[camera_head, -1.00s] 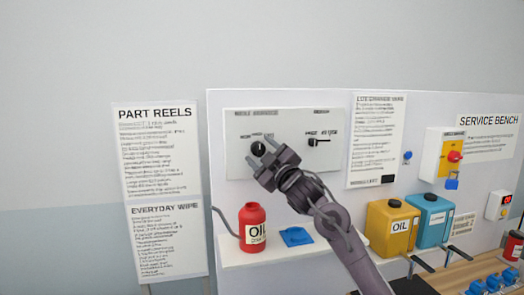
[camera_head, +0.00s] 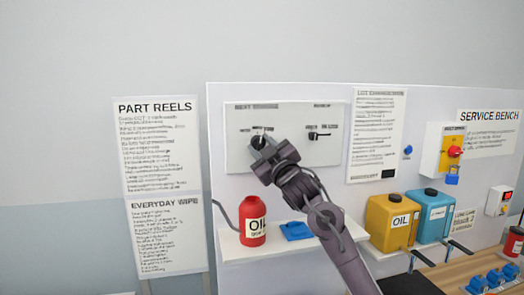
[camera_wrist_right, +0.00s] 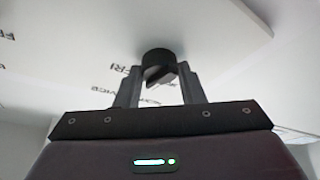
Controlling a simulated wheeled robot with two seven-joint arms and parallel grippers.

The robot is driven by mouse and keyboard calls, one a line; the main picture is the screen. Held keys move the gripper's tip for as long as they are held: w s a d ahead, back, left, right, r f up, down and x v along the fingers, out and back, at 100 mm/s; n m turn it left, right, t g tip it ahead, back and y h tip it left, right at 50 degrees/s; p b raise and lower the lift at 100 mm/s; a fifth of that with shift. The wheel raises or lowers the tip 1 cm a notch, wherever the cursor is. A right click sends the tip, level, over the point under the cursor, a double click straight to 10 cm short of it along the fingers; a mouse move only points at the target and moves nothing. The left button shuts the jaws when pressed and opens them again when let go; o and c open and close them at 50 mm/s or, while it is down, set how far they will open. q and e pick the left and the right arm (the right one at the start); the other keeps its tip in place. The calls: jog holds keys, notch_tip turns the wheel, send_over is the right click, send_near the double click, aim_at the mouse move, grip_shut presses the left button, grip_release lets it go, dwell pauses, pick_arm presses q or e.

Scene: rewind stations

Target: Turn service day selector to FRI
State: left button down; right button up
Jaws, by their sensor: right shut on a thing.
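A white panel (camera_head: 290,163) headed "NEXT SERVICE" is mounted on the wall board. Its left round black knob, the day selector (camera_wrist_right: 156,57), is mostly hidden by my right gripper (camera_head: 261,144) in the head view. The right gripper comes from below right and is shut on the knob. In the wrist view its two fingers stand on either side of the knob. A printed "FRI" label (camera_wrist_right: 127,69) lies left of the knob there; other day labels are blurred. I cannot read which day the knob points to. My left gripper is not in view.
A second black switch (camera_head: 314,136) is to the right on the panel. Below, a shelf (camera_head: 240,253) holds a red oil bottle (camera_head: 252,221) and a blue cloth-like item (camera_head: 297,231). Yellow (camera_head: 393,222) and blue (camera_head: 430,218) cans stand to the right.

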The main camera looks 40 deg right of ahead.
jog(key=m+h+b, duration=0.1)
jog(key=m, duration=0.2)
jog(key=m+h+b, duration=0.1)
jog(key=m+h, duration=0.1)
jog(key=shift+a+f+m, duration=0.15)
jog(key=shift+f+m, duration=0.05)
jog(key=shift+m, duration=0.2)
jog(key=shift+w+m+g+h+b, duration=0.1)
jog(key=shift+m+g+h+b, duration=0.35)
jog(key=shift+m, duration=0.6)
jog(key=shift+m+g+h+b, duration=0.15)
jog(key=shift+m+h, duration=0.5)
jog(key=shift+m, duration=0.4)
jog(key=shift+r, duration=0.1)
jog(key=o, duration=1)
